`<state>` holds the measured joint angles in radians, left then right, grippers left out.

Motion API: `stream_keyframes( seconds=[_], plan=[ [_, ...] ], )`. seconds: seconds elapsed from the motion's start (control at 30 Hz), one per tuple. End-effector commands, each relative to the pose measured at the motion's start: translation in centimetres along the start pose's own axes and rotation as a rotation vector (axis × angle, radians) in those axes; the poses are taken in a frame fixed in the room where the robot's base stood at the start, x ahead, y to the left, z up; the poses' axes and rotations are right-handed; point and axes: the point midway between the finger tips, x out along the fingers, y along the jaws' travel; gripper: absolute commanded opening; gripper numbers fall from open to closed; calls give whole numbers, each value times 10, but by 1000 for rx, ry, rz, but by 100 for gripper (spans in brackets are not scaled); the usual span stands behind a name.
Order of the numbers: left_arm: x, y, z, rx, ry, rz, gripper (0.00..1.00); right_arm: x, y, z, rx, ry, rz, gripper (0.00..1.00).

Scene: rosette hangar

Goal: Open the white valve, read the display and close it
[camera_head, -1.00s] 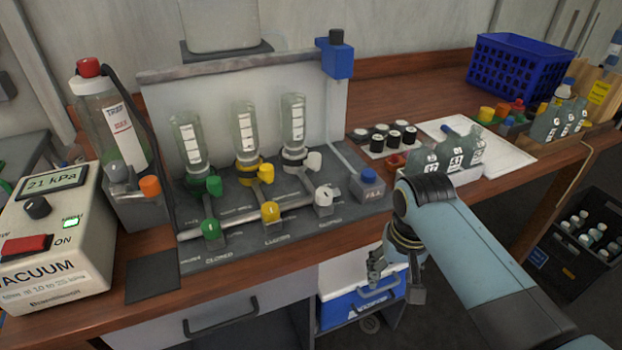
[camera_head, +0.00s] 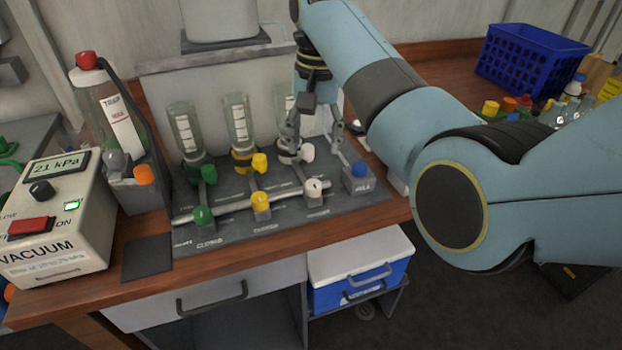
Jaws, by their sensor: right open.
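The white valve (camera_head: 314,187) is at the right end of the pipe on the grey manifold (camera_head: 217,229). Its knob looks pale and stubby; I cannot tell its setting. A second white knob (camera_head: 308,152) sits above it under the white-marked funnel. My right gripper (camera_head: 316,152) hangs from above, open and empty, with its fingers spread about the upper white knob. I cannot tell whether they touch it. The display (camera_head: 56,168) on the vacuum box reads 21 kPa. My left gripper is not in view.
Yellow (camera_head: 260,201) and green (camera_head: 204,215) valves stand left of the white one. A blue-capped block (camera_head: 357,177) is close on its right. Glass funnels stand behind. A trap bottle (camera_head: 111,115) is at the left. My right arm hides much of the bench's right side.

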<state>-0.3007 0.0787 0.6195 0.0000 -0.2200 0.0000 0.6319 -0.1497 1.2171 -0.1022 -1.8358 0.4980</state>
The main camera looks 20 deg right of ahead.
Motion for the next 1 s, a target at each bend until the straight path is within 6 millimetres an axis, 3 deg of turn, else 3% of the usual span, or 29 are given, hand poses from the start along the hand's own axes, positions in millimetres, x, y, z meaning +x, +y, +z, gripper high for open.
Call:
stream_keyframes(
  seconds=[0.5, 0.7, 0.97, 1.0],
  plan=[
    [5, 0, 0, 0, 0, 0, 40, 91, 1, 1, 0, -3, 2, 55],
    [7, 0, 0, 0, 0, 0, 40, 105, 1, 1, 1, -1, 1, 55],
    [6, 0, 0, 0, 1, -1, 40, 106, 1, 1, 1, -1, 1, 55],
    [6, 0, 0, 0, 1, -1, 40, 106, 1, 1, 1, -1, 1, 50]
  ],
)
